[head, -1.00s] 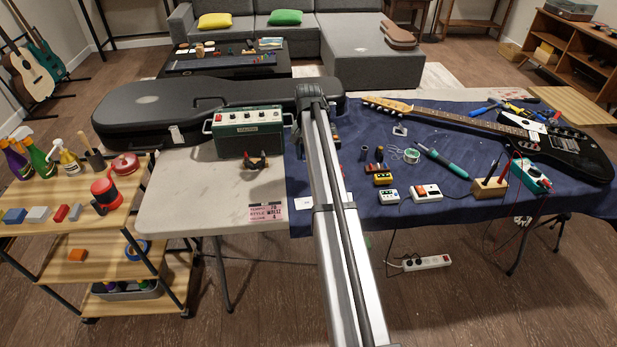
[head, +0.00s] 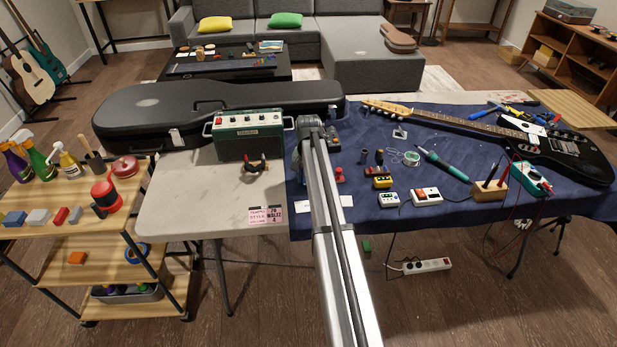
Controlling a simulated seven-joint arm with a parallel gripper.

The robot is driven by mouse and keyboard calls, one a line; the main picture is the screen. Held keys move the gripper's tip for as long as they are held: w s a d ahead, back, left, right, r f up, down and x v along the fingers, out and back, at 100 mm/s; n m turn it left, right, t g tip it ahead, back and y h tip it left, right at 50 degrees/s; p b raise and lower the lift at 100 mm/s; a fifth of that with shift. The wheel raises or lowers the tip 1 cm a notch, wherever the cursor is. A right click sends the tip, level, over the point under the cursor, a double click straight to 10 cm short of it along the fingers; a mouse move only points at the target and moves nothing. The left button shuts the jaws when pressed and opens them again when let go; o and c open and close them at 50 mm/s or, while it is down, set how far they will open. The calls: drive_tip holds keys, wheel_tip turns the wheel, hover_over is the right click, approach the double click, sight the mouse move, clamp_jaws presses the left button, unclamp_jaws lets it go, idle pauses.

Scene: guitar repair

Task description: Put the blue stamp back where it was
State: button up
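I cannot make out the blue stamp in the head view; it may be hidden behind my arm. My arm reaches over the table, and its far end is over the left edge of the blue cloth. The fingers of my gripper are hidden behind the arm, so I cannot see whether they hold anything. A small red-topped item (head: 340,175) stands on the cloth just right of the arm. A pink printed card (head: 266,215) lies on the bare tabletop to the left.
A green amplifier (head: 248,136) and a small dark stand with red pieces (head: 254,167) are left of the arm. Behind is a black guitar case (head: 150,112). Pedals (head: 426,196), a soldering iron (head: 443,164) and a guitar (head: 565,150) lie right. Bare tabletop (head: 190,200) is free at left.

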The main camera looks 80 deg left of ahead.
drive_tip(key=o, duration=0.9)
drive_tip(key=shift+f, duration=0.1)
drive_tip(key=shift+c, duration=0.2)
wheel_tip(320, 180, up, 12)
drive_tip(key=shift+r, duration=0.15)
